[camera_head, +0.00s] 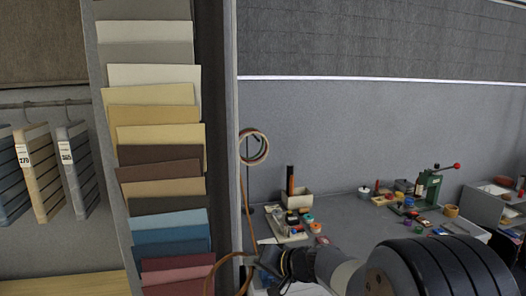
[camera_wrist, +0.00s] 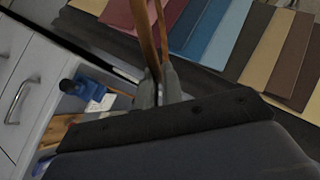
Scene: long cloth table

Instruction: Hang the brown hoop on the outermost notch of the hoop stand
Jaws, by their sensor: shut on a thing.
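The brown hoop (camera_head: 212,270) shows in the head view as thin brown curves at the lower middle, left of my gripper (camera_head: 258,268). My gripper is shut on its rim. In the wrist view the brown hoop (camera_wrist: 145,35) rises as two narrow bands from between the fingertips of my gripper (camera_wrist: 158,88). The hoop's full outline cannot be seen. The hoop stand (camera_head: 247,182) is a thin dark upright behind and above my gripper. Several hoops (camera_head: 266,150) in red, green and pale tones hang near its top. Its notches are too small to tell apart.
A tall rack of fabric swatches (camera_head: 160,135) stands close on the left. The grey table (camera_head: 345,212) on the right holds a tray (camera_head: 290,237) of small items and a green press (camera_head: 430,187). White drawers (camera_wrist: 22,75) show in the wrist view.

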